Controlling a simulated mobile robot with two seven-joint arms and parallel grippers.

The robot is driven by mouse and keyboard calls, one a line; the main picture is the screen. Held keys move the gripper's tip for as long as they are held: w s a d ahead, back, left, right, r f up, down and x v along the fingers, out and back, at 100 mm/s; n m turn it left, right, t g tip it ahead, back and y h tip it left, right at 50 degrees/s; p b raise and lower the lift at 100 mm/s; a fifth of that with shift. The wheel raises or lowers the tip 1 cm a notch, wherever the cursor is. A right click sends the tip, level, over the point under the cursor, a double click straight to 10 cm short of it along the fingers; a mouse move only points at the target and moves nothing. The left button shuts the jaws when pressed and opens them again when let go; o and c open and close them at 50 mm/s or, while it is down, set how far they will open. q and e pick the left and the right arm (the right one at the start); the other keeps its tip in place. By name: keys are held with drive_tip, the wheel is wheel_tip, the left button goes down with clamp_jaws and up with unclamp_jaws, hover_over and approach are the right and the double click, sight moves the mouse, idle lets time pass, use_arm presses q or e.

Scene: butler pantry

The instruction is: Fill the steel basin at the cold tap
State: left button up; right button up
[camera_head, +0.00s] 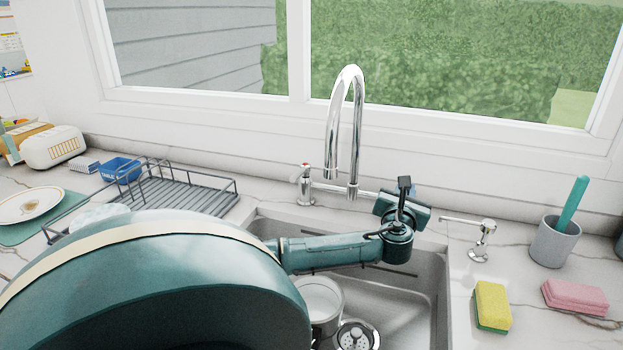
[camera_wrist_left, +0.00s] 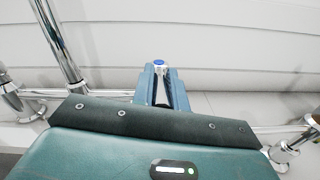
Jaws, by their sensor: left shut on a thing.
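My left gripper (camera_head: 404,192) reaches across the sink to the right of the curved chrome tap spout (camera_head: 346,110). In the left wrist view its fingers (camera_wrist_left: 160,84) are shut on the cold tap handle (camera_wrist_left: 160,64), which has a blue cap. In the head view the gripper hides that handle. The hot tap handle (camera_head: 306,182), with a red cap, stands left of the spout. The steel basin (camera_head: 322,296) sits upright in the sink, partly hidden by my left arm. I see no water stream, but the arm covers part of the space under the spout. My right gripper is out of view.
The sink (camera_head: 425,290) has an open drain (camera_head: 357,336). A wire dish rack (camera_head: 190,192) and plate (camera_head: 30,204) are left.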

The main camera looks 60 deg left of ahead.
use_arm(q)
clamp_jaws()
drive_tip(key=shift+w+d+n+g+y+p, duration=0.15)
drive_tip(key=shift+n+g+y+p, duration=0.05)
drive_tip(key=shift+n+g+y, duration=0.2)
drive_tip(key=shift+w+d+n+g+y+p, duration=0.15)
drive_tip(key=shift+n+g+y, duration=0.15)
drive_tip(key=shift+g+y, duration=0.2)
drive_tip(key=shift+s+a, duration=0.1)
idle(0.8)
idle(1.0)
